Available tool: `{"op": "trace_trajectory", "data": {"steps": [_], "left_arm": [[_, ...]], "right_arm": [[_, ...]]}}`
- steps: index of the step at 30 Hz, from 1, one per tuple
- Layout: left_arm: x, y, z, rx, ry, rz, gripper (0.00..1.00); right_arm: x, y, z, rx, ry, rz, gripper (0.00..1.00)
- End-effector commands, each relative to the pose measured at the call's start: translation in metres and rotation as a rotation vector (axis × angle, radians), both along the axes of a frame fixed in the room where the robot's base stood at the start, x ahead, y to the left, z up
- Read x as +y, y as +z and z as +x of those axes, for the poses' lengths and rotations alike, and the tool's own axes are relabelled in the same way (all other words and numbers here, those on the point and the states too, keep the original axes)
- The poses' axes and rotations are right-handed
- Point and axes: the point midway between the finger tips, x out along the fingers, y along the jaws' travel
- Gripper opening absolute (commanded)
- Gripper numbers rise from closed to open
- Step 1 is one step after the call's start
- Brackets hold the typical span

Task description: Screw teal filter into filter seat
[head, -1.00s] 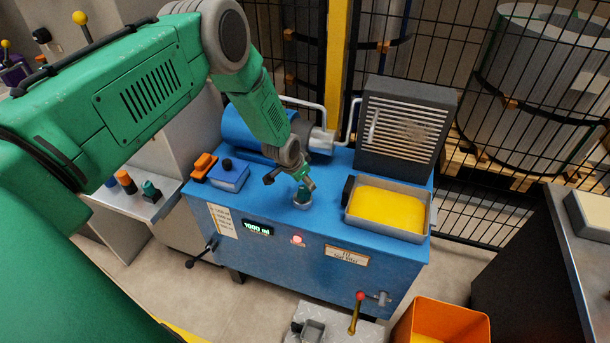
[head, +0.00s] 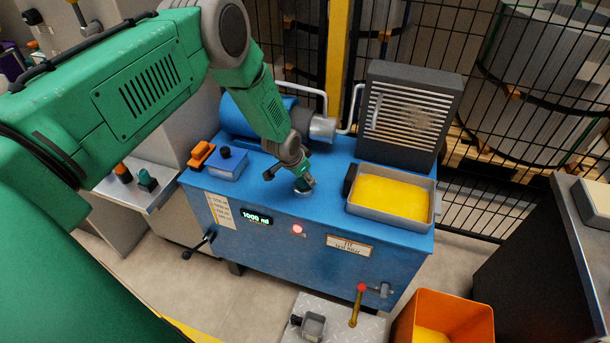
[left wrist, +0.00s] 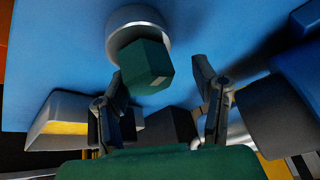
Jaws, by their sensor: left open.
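The teal filter (left wrist: 146,64) is a hexagonal-looking block in the left wrist view. It stands in or on the round grey filter seat (left wrist: 139,16) on the blue machine top; how deep it sits I cannot tell. My left gripper (left wrist: 158,75) is open, with one finger close to the filter's left side and a wider gap on the right. In the head view my left gripper (head: 302,182) points down at the seat and mostly hides the filter. My right gripper is not in view.
On the blue machine (head: 290,235) stand a grey tray of yellow material (head: 392,198), a vented dark box (head: 408,115) and a small blue box (head: 229,164). A shelf at left holds a teal piece (head: 147,180) and an orange one (head: 122,172). An orange bin (head: 443,318) stands in front.

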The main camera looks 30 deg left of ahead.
Motion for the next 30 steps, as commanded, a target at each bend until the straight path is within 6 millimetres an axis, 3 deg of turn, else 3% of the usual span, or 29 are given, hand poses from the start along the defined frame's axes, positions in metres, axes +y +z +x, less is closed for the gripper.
{"op": "trace_trajectory", "data": {"steps": [1, 4, 5, 30], "left_arm": [[-0.0002, 0.0002, -0.0001, 0.001, -0.001, 0.001, 0.37], [-0.0005, 0.0008, 0.0003, 0.000, 0.000, 0.004, 0.01], [-0.0003, 0.0010, 0.0005, 0.000, 0.000, 0.005, 0.00], [0.0062, 0.0019, -0.0013, -0.094, 0.002, -0.015, 0.00]], "right_arm": [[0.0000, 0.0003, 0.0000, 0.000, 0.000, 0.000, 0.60], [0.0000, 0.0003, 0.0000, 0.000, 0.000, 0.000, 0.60], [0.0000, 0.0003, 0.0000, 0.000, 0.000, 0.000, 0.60], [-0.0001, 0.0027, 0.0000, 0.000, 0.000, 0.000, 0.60]]}}
